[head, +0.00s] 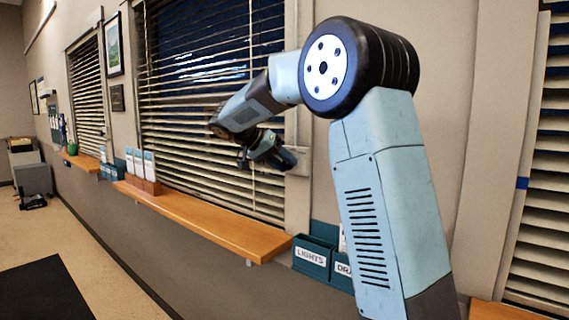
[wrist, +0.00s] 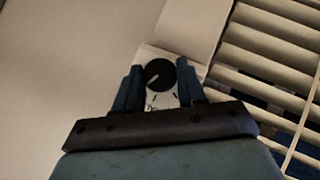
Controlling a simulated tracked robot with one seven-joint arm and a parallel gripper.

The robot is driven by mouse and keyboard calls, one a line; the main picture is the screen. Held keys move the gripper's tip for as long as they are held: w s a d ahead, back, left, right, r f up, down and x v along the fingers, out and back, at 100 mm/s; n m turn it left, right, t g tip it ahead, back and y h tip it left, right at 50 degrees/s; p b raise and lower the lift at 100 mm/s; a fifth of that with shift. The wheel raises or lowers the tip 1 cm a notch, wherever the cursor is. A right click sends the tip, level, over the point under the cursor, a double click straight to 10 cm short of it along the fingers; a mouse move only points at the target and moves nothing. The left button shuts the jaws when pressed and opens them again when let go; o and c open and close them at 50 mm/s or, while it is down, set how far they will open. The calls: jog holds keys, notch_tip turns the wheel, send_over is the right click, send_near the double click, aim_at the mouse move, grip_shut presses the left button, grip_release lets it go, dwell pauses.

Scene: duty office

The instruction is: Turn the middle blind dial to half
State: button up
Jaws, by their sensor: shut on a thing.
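The blind dial (wrist: 160,74) is a round black knob with a pale pointer line, on a white plate (wrist: 165,99) with small dark marks. The pointer slants toward the lower left in the wrist view. My gripper (wrist: 159,66) has one blue finger on each side of the knob and is shut on it. In the head view my gripper (head: 268,153) reaches to the pale plate (head: 298,160) on the wall right of the middle window; the knob cannot be made out there. The middle blind (head: 190,110) has its slats partly open, with dark gaps showing.
A wooden sill (head: 215,223) runs below the window, with a leaflet holder (head: 142,185) on it. A teal box labelled LIGHTS (head: 311,257) hangs beneath the plate, beside a second labelled box (head: 342,269). Another blind (head: 550,170) is at the right.

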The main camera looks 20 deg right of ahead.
jog(key=n+g+h, duration=0.1)
jog(key=h, duration=0.1)
jog(key=n+g+h, duration=0.1)
jog(key=shift+w+a+f+n+g, duration=0.25)
jog(key=shift+n+g, duration=0.05)
dwell(0.6)
jog(key=o, duration=1)
jog(key=shift+o, duration=0.2)
jog(key=v, duration=1.3)
jog(key=shift+w+a+f, duration=0.2)
jog(key=shift+a, duration=0.25)
